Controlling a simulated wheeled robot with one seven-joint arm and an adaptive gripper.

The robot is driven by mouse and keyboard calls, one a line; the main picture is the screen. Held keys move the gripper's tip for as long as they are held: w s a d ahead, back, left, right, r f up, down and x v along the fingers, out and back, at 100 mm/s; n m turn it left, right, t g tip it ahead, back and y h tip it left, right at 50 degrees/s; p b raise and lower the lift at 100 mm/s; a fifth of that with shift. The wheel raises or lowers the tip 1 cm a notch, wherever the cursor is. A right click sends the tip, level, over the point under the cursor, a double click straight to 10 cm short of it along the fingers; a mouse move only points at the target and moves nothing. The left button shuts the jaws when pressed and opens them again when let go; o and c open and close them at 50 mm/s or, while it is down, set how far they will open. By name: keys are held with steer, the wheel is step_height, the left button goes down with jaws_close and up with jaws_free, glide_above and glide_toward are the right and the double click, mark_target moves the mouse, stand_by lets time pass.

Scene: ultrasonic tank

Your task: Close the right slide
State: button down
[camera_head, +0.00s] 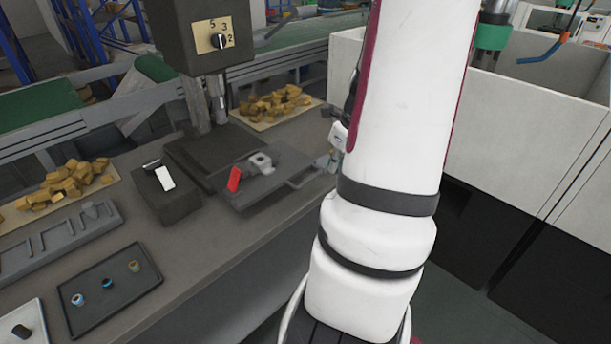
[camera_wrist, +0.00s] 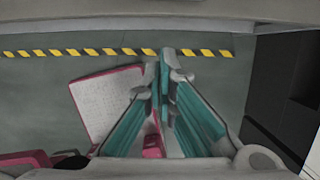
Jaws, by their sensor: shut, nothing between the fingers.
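What looks like the right slide is a flat dark grey plate (camera_head: 272,190) with a bar handle at its right end. It sticks out at the bench's front edge beside the machine's column. A red piece (camera_head: 233,179) and a small light grey block (camera_head: 261,163) sit on it. My gripper (camera_wrist: 165,62) is shut and empty in the wrist view, its teal-padded fingers meeting above the floor. A pale grey edge crosses the top of that view, beyond the fingertips; I cannot tell which thing it belongs to. In the head view my white arm hides most of the gripper.
The machine head with a numbered dial (camera_head: 219,41) stands above the bench (camera_head: 215,235). A dark box (camera_head: 167,196) with a white-faced part is left of the slide. A dark tray (camera_head: 110,298) holds small pieces. Pale walled tanks (camera_head: 520,130) stand to the right. Striped tape marks the floor.

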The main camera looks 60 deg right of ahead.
mark_target(269, 152)
steer(key=w+d+f, duration=0.1)
steer(key=w+f, duration=0.5)
steer(key=f, duration=0.4)
steer(key=shift+w+d, duration=0.25)
steer(key=shift+w, duration=0.05)
steer(key=w+d+b, duration=0.1)
steer(key=w+b, duration=0.2)
steer(key=w, duration=0.3)
steer(key=w+d+b, duration=0.2)
steer(key=w+b, duration=0.1)
steer(key=w, duration=0.4)
steer(key=w+d+b, duration=0.1)
steer(key=w+b, duration=0.2)
steer(key=w, duration=0.4)
steer(key=shift+w+d, duration=0.15)
steer(key=shift+d, duration=0.25)
